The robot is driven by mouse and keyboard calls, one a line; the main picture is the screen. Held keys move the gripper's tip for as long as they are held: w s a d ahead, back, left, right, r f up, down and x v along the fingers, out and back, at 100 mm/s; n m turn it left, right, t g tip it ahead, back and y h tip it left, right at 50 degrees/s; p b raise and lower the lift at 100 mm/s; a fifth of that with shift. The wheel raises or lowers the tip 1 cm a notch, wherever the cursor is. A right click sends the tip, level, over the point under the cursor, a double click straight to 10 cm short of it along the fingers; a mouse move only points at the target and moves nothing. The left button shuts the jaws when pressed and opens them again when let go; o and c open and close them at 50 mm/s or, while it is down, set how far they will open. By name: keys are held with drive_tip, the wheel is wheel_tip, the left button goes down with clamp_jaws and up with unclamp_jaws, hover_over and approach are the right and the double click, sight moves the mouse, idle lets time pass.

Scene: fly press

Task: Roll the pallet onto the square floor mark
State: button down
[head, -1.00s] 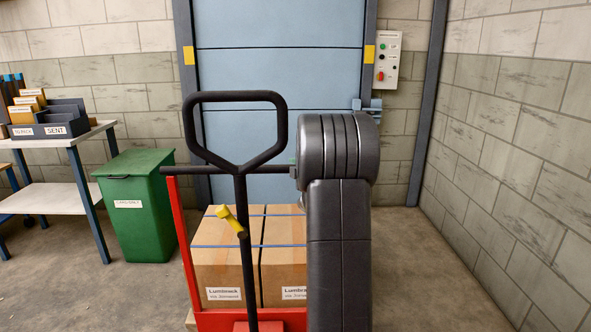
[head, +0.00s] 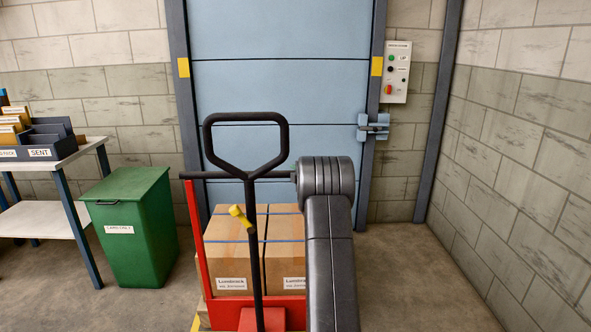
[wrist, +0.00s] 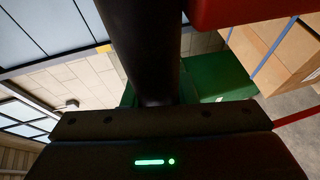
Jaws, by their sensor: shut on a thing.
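The pallet truck has a red frame (head: 249,319), a black looped handle (head: 247,119) and a dark crossbar (head: 225,175). It carries strapped cardboard boxes (head: 232,253); the pallet under them is mostly hidden, with only a small light edge at lower left. My gripper (wrist: 153,102) is shut on a dark bar (wrist: 142,45) in the wrist view, which appears to be the truck's crossbar. In the head view my arm hides the gripper and the bar's right end.
A green bin (head: 130,232) stands left of the truck, close to its red frame. A table with trays (head: 50,168) is farther left. A blue door (head: 280,90) is ahead, with a control box (head: 397,72) beside it. Bare floor (head: 420,275) lies between the truck and the right wall.

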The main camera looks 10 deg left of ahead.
drive_tip(key=shift+w+a+r+p, duration=0.1)
drive_tip(key=shift+w+a+p, duration=0.15)
drive_tip(key=shift+w, duration=0.4)
drive_tip(key=shift+w+a+r+p, duration=0.1)
drive_tip(key=shift+w+p, duration=0.3)
drive_tip(key=shift+w, duration=0.2)
drive_tip(key=shift+w+a+p, duration=0.2)
drive_tip(key=shift+w+p, duration=0.1)
drive_tip(key=shift+w, duration=0.35)
drive_tip(key=c, duration=1.2)
unclamp_jaws()
drive_tip(key=shift+s, duration=0.1)
drive_tip(key=shift+o, duration=0.2)
drive_tip(key=shift+f, duration=0.1)
drive_tip(key=b+v, duration=0.2)
drive_tip(key=v, duration=1.1)
drive_tip(key=shift+s+d, duration=0.25)
drive_tip(key=shift+s, duration=0.05)
drive_tip(key=shift+a, duration=0.1)
